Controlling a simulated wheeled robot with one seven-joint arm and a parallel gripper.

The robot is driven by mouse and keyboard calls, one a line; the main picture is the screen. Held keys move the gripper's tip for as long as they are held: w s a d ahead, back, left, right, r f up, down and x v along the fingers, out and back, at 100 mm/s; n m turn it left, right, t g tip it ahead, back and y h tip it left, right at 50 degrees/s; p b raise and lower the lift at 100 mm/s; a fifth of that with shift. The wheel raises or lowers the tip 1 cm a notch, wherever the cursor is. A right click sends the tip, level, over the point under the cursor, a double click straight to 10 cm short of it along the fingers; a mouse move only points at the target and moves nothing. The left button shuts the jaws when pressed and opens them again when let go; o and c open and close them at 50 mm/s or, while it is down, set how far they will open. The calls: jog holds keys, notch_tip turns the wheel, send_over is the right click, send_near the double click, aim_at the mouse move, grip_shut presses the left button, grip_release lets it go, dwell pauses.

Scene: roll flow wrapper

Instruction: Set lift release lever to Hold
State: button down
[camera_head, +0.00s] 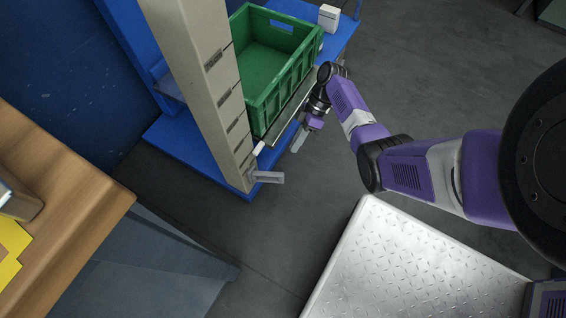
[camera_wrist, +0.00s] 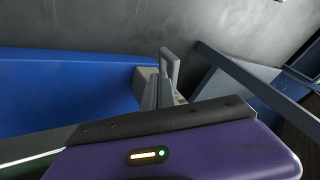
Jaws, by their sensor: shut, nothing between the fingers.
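The lift release lever (camera_head: 268,177) is a short grey handle at the foot of the cream lift column (camera_head: 205,85). It sticks out to the right, low over the blue base, in the head view. What looks like its grey handle shows upright near the middle of the wrist view (camera_wrist: 170,66). My gripper (camera_head: 297,146) is shut and empty. It is above and to the right of the lever in the head view, with a gap between them. I cannot read any Hold marking.
A green crate (camera_head: 262,65) sits beside the column. The blue base (camera_head: 180,139) lies below. A wooden bench (camera_head: 75,190) is at the left, and a silver tread-plate platform (camera_head: 400,270) is at the bottom right. Open grey floor (camera_head: 245,225) lies between them.

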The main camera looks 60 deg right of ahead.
jog(key=b+x, duration=0.4)
jog(key=x, duration=0.6)
jog(key=shift+s+r, duration=0.1)
jog(key=shift+s, duration=0.05)
jog(key=s+a+m+t+h+p, duration=0.3)
jog(key=a+m+t+p, duration=0.1)
jog(key=a+m+p, duration=0.4)
jog(key=shift+a+m+t+p, duration=0.3)
jog(key=shift+m+p, duration=0.2)
jog(key=shift+p, duration=0.7)
jog(key=shift+s+a, duration=0.1)
jog(key=shift+a, duration=0.1)
